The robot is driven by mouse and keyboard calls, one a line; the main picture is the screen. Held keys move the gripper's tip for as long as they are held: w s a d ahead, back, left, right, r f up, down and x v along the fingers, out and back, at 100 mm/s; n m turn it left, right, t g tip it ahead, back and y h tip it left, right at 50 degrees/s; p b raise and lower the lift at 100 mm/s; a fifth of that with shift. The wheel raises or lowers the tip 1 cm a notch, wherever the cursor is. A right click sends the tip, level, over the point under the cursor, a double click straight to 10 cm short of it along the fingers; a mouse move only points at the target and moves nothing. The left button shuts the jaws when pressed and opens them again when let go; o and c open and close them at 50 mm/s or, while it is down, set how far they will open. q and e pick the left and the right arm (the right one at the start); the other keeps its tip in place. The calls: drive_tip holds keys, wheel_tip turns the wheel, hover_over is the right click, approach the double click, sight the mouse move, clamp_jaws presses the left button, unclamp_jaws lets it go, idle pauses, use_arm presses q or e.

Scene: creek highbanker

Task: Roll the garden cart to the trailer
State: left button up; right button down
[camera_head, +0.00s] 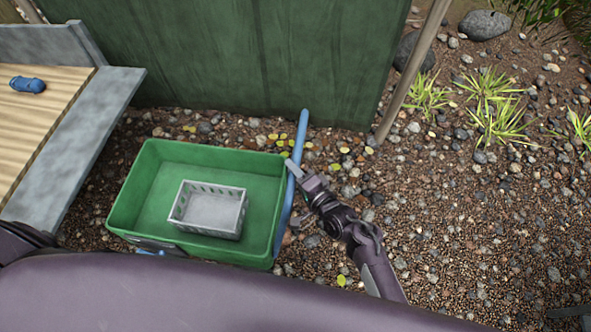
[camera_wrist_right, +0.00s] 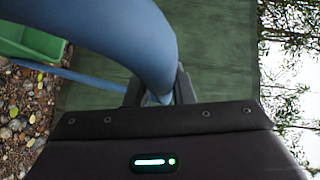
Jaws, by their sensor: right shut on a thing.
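The garden cart is a green tub (camera_head: 262,170) with a blue bar handle (camera_head: 287,200) along its right side, in front of me in the head view. My right gripper (camera_head: 293,172) is shut on the blue handle. In the right wrist view the handle (camera_wrist_right: 130,40) passes close in front of the camera and between the fingers (camera_wrist_right: 158,92); a corner of the green tub (camera_wrist_right: 30,42) shows at upper left. A grey bench-like platform with wooden slats (camera_head: 100,130) stands at the left; I cannot tell whether it is the trailer. My left gripper is not in view.
A pale grey crate (camera_head: 240,213) sits inside the tub. A green wall or tarp (camera_head: 250,60) stands behind the cart, with a slanted pole (camera_head: 412,70) at its right end. A blue item (camera_head: 28,85) lies on the slats. Pebbly ground (camera_head: 450,210) is open at right, with grass tufts and rocks farther back.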

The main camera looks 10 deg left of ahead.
drive_tip(key=shift+s+a, duration=0.1)
drive_tip(key=shift+a, duration=0.05)
drive_tip(key=c, duration=1.6)
unclamp_jaws()
drive_tip(key=o, duration=0.3)
drive_tip(key=shift+a, duration=0.15)
drive_tip(key=shift+o, duration=0.2)
drive_tip(key=shift+s+d, duration=0.2)
drive_tip(key=shift+d, duration=0.2)
drive_tip(key=v, duration=0.7)
drive_tip(key=shift+b, duration=0.3)
